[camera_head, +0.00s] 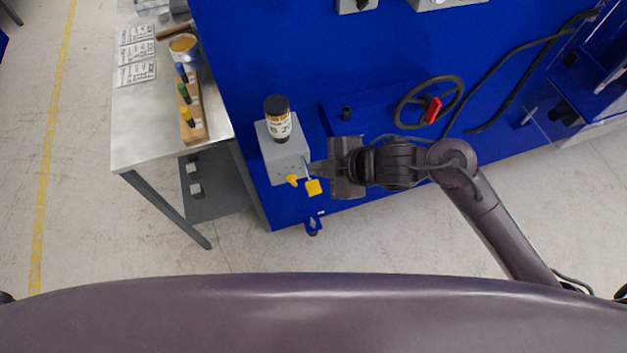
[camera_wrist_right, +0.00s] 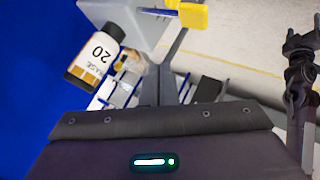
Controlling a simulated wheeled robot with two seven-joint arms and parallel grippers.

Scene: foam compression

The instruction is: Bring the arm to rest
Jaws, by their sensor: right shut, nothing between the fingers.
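My right gripper (camera_head: 313,168) reaches left over the blue bench, its narrow fingers together and empty. Its fingertips are close to the right side of a grey box (camera_head: 283,160); I cannot tell if they touch it. In the right wrist view the closed fingers (camera_wrist_right: 158,85) point toward the box (camera_wrist_right: 142,22) and a yellow tab (camera_wrist_right: 192,13). My right arm (camera_head: 500,232) is stretched out from the lower right. My left gripper is outside the head view. A dark arm part at the right edge of the wrist view may be my left arm, but its jaws are unclear.
A black-capped bottle (camera_head: 278,120) stands on the grey box. A yellow knob (camera_head: 292,180) and yellow tab (camera_head: 314,187) are at its front. A handwheel (camera_head: 428,102) is on the blue bench (camera_head: 270,45). A metal table (camera_head: 145,120) stands left, with open floor beyond.

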